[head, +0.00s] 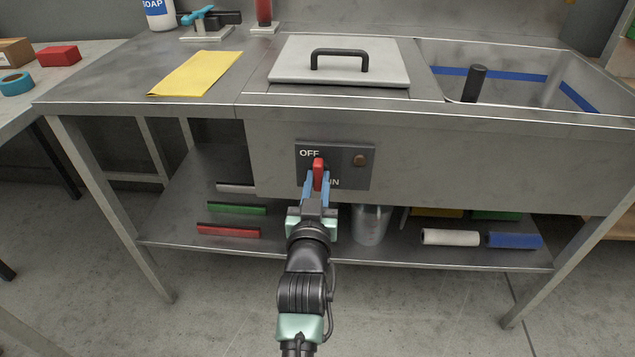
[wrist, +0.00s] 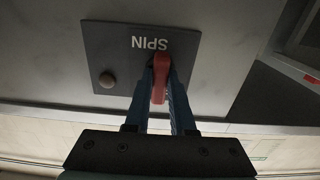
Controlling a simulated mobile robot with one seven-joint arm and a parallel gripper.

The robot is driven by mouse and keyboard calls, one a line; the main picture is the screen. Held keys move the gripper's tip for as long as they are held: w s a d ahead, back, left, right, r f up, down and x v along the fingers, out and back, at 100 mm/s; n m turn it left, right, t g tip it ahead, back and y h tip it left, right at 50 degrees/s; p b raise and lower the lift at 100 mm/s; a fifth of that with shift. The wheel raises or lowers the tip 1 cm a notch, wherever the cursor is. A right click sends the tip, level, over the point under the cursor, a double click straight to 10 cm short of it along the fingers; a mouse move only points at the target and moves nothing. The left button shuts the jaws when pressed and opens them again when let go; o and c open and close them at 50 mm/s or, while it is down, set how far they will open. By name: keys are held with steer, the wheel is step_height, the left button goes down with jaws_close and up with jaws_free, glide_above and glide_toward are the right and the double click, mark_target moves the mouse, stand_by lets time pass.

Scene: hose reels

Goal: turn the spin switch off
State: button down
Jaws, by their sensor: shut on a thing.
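A dark switch plate (head: 348,176) is on the front panel of the steel sink unit. It bears the word OFF at the upper left and a partly hidden word at the bottom, which reads SPIN, upside down, in the wrist view. The red switch lever (head: 319,172) stands on the plate between the two words; its exact setting is hard to tell. It also shows in the wrist view (wrist: 161,77). My gripper (head: 317,184) has its blue fingers shut on the lever, one on each side. A brown round knob (head: 360,160) sits to the right on the plate.
Above the panel are a grey lid (head: 340,72) with a black handle, a sink basin (head: 520,60) and a yellow cloth (head: 196,73). The shelf below (head: 300,250) holds a metal bucket (head: 370,225), rolls and coloured bars. The panel beside the plate is clear.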

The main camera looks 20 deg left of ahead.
stand_by(0.5)
steer(key=c, duration=0.8)
jaws_free()
steer(key=shift+o, duration=0.2)
steer(key=shift+s, duration=0.1)
steer(key=p+v, duration=0.2)
steer(key=v, duration=1)
steer(key=shift+s+p, duration=0.4)
steer(key=shift+d, duration=0.15)
